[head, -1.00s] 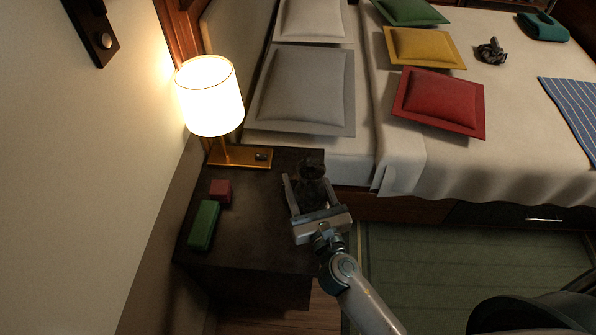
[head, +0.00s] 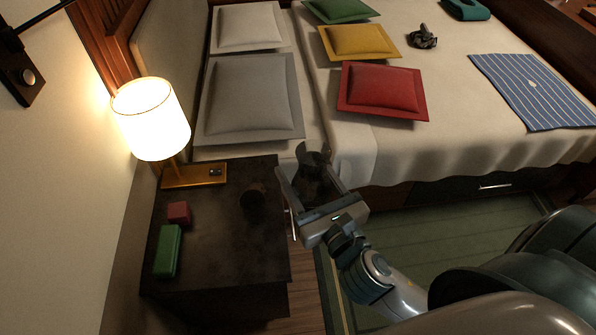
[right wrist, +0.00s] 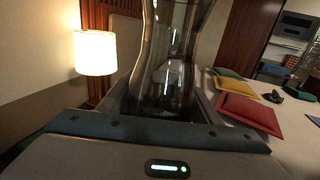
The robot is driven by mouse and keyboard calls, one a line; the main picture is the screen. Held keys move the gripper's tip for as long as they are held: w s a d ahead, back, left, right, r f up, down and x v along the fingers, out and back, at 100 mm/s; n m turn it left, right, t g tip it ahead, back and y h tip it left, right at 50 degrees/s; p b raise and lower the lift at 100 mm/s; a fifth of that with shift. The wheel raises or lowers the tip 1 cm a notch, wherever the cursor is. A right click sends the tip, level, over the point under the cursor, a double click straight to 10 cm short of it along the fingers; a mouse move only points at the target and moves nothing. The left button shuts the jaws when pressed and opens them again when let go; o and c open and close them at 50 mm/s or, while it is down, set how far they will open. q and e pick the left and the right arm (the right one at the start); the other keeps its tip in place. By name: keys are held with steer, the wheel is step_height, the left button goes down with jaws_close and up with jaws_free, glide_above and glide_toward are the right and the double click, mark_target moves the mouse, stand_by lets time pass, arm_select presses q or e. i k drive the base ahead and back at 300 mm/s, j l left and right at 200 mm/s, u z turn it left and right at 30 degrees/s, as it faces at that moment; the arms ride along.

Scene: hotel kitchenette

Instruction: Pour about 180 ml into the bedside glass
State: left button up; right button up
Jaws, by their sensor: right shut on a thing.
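The bedside glass (head: 252,199) is a small dark, see-through tumbler standing on the dark nightstand (head: 215,250), near its right side. I cannot tell how much liquid is in it. My right gripper (head: 311,188) is shut on a clear glass carafe (head: 314,163), right of the glass and apart from it, by the nightstand's right edge. In the right wrist view the carafe (right wrist: 165,75) stands between the fingers and looks about upright. Its liquid level is hard to make out. My left gripper is not in view.
A lit lamp (head: 150,120) stands at the back of the nightstand on a brass base (head: 195,176). A red box (head: 179,213) and a green box (head: 167,250) lie on the left side. The bed (head: 440,145) with several cushions is behind and right. The nightstand's front is clear.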

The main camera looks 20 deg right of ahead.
mark_target(252, 202)
steer(key=i+l+u, duration=0.1)
steer(key=l+u, duration=0.2)
steer(key=l, duration=0.45)
steer(key=l+u, duration=0.3)
steer(key=l, duration=0.45)
